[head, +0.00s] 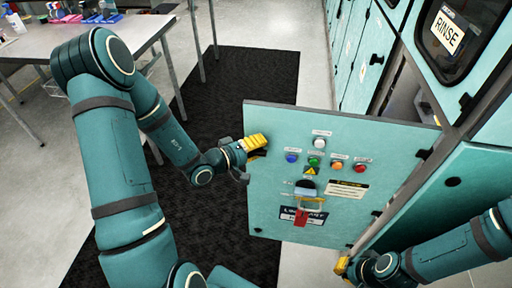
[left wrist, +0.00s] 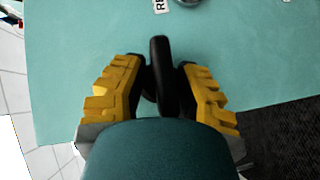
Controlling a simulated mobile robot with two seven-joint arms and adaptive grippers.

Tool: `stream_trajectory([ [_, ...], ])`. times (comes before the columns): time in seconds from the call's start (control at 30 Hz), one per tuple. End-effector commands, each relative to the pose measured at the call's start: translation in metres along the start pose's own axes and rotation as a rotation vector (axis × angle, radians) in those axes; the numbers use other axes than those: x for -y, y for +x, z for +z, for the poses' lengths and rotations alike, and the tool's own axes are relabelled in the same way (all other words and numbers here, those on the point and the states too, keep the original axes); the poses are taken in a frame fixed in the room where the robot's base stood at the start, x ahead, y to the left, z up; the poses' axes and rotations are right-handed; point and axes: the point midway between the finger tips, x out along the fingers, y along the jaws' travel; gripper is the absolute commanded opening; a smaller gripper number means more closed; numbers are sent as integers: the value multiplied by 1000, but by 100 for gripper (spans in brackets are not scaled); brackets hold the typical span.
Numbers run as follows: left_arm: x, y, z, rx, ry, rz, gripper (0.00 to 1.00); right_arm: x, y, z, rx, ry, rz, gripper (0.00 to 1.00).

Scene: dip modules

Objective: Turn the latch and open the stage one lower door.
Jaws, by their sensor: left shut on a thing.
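The teal door (head: 275,205) stands swung out from the cabinet, its front with coloured buttons and a red tag facing me. My left gripper (head: 256,146) is at the door's outer left edge. In the left wrist view its yellow fingers (left wrist: 160,95) are on either side of the black latch (left wrist: 160,65), closed on it. The latch itself is hidden by the gripper in the head view. My right gripper (head: 343,266) is low, near the door's bottom right corner; its finger opening is too small to judge.
Teal cabinets with a RINSE window (head: 447,32) stand at the right. A white table (head: 100,45) with bottles is at the upper left. A black mat (head: 265,75) covers the floor beside the door.

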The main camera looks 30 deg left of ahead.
Motion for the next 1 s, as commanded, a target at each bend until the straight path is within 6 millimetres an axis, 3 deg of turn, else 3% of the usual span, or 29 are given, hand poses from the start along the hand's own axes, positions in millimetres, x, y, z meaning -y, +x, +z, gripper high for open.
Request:
stream_trajectory([
  [0.4,-1,1,1,4,-1,2,0,0,0,0,0,0,0,0],
  [0.43,-1,1,1,3,-1,2,43,0,0,0,0,0,0,0],
  [0.5,-1,1,1,3,-1,2,63,0,0,0,0,0,0,0],
  [0.83,0,-1,0,0,0,1,63,0,0,0,0,0,0,0],
  [1.0,0,-19,-1,-3,0,0,63,0,0,0,0,0,0,0],
])
